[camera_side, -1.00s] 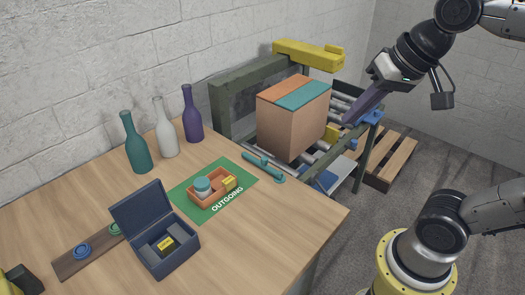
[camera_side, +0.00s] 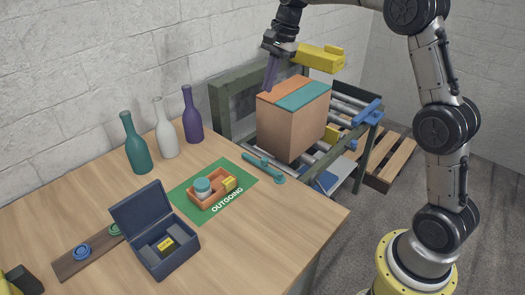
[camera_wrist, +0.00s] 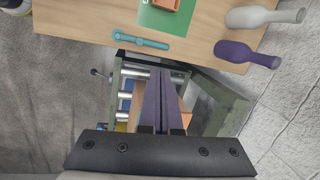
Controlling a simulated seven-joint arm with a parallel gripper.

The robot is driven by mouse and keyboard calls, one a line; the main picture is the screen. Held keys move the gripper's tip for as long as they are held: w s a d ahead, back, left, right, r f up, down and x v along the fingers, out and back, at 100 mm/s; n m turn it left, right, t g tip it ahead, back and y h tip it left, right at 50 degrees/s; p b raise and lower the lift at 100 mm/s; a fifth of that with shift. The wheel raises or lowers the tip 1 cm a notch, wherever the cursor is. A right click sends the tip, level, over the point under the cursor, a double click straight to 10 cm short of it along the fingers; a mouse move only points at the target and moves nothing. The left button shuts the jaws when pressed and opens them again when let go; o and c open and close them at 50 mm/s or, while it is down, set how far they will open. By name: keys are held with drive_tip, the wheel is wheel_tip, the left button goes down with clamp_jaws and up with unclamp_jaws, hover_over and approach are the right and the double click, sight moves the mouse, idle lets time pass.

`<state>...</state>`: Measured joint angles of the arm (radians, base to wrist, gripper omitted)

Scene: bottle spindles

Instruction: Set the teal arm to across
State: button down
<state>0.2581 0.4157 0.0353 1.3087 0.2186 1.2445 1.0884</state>
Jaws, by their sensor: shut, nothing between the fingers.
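The teal arm (camera_side: 263,167) is a slim bar with a round knob at its near right end. It lies at the table's edge beside the green mat, roughly along that edge. In the wrist view the teal arm (camera_wrist: 142,41) lies ahead of my fingers, with its round end on the left. My gripper (camera_side: 268,88) has purple fingers pointing down, near the left end of the cardboard box in the side view. The fingers (camera_wrist: 160,75) are together and empty, apart from the teal arm.
The cardboard box (camera_side: 290,130) with orange and teal top stands on a roller conveyor (camera_side: 350,103). A green mat (camera_side: 240,174) holds an orange tray (camera_side: 211,203). Teal, white and purple bottles (camera_side: 193,118) stand by the wall. A dark open box (camera_side: 150,215) sits nearer.

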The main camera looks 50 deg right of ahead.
sight(261, 163)
drive_tip(key=w+d+f+m+g, duration=0.1)
drive_tip(key=d+f, duration=0.2)
drive_tip(key=f, duration=0.5)
drive_tip(key=w+d+f+m+g+y, duration=0.1)
drive_tip(key=d+f, duration=0.3)
drive_tip(key=f, duration=0.4)
drive_tip(key=shift+w+d, duration=0.2)
drive_tip(key=shift+w, duration=0.35)
drive_tip(key=shift+f, duration=0.1)
drive_tip(key=shift+a+f, duration=1.1)
drive_tip(key=shift+f, duration=0.45)
drive_tip(key=shift+a+f, duration=1.05)
drive_tip(key=shift+f, duration=0.55)
drive_tip(key=shift+a+f, duration=1.1)
drive_tip(key=shift+f, duration=0.45)
drive_tip(key=shift+w+a+n, duration=0.1)
drive_tip(key=shift+a+n, duration=0.2)
drive_tip(key=shift+n, duration=0.1)
